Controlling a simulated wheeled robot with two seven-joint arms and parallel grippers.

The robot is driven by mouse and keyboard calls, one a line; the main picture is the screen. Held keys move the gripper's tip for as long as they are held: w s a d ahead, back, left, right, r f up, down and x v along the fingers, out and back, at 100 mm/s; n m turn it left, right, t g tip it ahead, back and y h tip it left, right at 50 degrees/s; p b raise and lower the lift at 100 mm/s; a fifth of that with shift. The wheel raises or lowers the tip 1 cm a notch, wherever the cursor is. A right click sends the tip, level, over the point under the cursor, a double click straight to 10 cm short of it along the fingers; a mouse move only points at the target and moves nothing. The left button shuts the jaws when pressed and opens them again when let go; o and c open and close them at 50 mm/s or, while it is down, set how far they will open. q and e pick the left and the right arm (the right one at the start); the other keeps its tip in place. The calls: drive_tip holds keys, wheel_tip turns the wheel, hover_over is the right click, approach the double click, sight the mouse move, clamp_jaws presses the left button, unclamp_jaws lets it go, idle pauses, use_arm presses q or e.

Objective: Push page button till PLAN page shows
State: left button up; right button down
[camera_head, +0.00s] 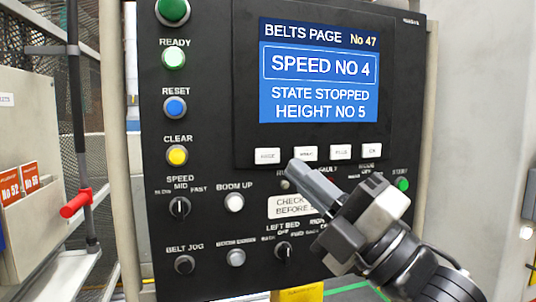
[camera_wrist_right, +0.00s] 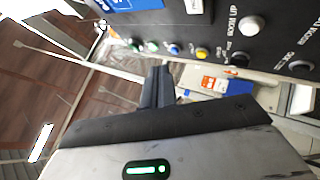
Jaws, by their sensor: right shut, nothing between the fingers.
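The screen (camera_head: 318,70) on the black panel reads BELTS PAGE No 47, SPEED NO 4, STATE STOPPED, HEIGHT NO 5. Below it sits a row of white buttons. The page button (camera_head: 267,155) is the leftmost, its small label blurred. My right gripper (camera_head: 294,166) is shut and empty. Its tips show just below and right of the page button, under the second white button (camera_head: 305,153). I cannot tell whether they touch the panel. The shut fingers also show in the right wrist view (camera_wrist_right: 160,72). My left gripper is not in view.
More white buttons, the plus button (camera_head: 340,152) and OK button (camera_head: 372,150), continue rightward. Left of the screen are green, blue and yellow (camera_head: 177,156) buttons. Knobs and a BOOM UP button (camera_head: 234,203) lie below. A red-ended bar (camera_head: 76,203) stands at left.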

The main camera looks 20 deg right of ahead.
sight(279, 164)
drive_tip(key=shift+w, duration=0.1)
drive_tip(key=shift+w+a+p, duration=0.15)
drive_tip(key=shift+w+p, duration=0.35)
drive_tip(key=shift+w, duration=3.85)
drive_tip(key=shift+w, duration=0.45)
drive_tip(key=shift+w, duration=0.35)
drive_tip(key=shift+s, duration=0.8)
drive_tip(key=shift+s, duration=0.1)
drive_tip(key=shift+s, duration=2.4)
